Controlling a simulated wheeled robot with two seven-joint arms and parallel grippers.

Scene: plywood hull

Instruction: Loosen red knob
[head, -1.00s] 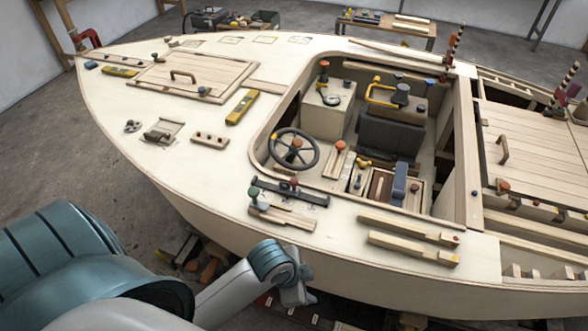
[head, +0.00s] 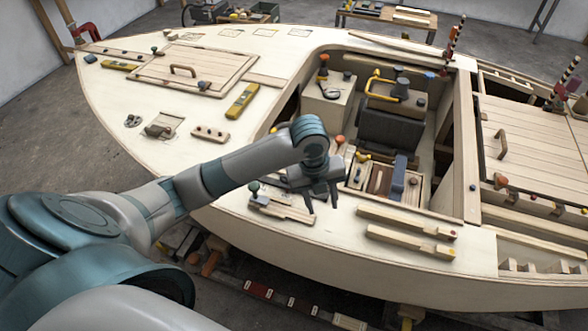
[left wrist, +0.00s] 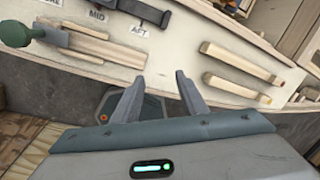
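Several red-orange knobs show in the head view, and I cannot tell which one the task means. One red-orange knob (head: 340,140) stands in the cockpit just behind my left wrist, partly covered. Another red-orange knob (head: 323,58) is on the pale console, and a third red-orange knob (head: 501,182) is at the right hatch edge. My left gripper (head: 321,204) is above the near side deck beside the cockpit, fingers pointing down, apart and empty. In the left wrist view its open fingers (left wrist: 160,80) have nothing between them, and no red knob shows. My right gripper is out of view.
A green knob (head: 254,187) stands on the side deck; it also shows in the left wrist view (left wrist: 15,33). Two wooden bars (head: 408,224) (head: 411,245) lie to the right. My left arm covers the steering wheel.

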